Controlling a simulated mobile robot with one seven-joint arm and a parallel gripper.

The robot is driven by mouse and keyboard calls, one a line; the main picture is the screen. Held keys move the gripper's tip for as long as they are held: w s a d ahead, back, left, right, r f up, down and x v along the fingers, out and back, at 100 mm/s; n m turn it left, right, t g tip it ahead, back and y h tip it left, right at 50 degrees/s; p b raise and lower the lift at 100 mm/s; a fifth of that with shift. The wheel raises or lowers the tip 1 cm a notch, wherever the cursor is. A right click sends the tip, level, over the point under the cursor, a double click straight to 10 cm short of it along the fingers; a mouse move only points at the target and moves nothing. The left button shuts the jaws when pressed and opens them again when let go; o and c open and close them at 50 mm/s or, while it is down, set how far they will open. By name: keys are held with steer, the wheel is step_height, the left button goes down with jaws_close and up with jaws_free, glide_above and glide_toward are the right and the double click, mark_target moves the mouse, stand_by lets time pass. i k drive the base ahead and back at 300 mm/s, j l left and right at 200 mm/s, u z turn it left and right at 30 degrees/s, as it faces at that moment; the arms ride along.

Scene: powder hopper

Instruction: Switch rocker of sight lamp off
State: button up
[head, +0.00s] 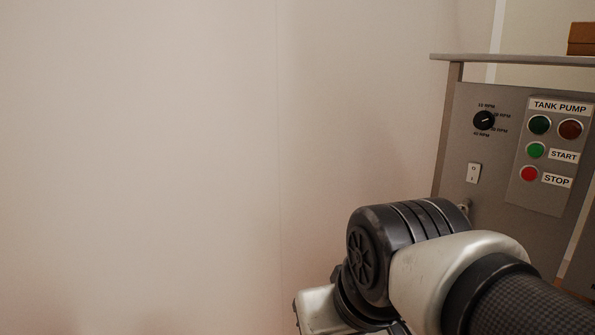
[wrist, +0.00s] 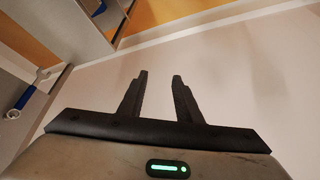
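A small white rocker switch (head: 473,172) sits low on the left side of a grey upright panel (head: 458,140) in the head view. It has marks on its face, but no sight lamp label is readable beside it, and I cannot tell which way it is tipped. The sight lamp itself is not identifiable. My gripper (wrist: 160,77) shows in the wrist view with its two dark fingers apart and nothing between them. It is out of sight in the head view, where my arm fills the lower right below the switch. The rocker does not show in the wrist view.
A black rotary knob (head: 484,120) with RPM marks is above the rocker. The TANK PUMP box (head: 546,190) with lamps, a green START button (head: 536,150) and a red STOP button (head: 529,174) is to its right. A ledge (head: 520,59) overhangs the panel. Bare wall fills the left.

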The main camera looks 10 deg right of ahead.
mark_target(474, 169)
steer(key=z, duration=2.15)
steer(key=l, duration=0.1)
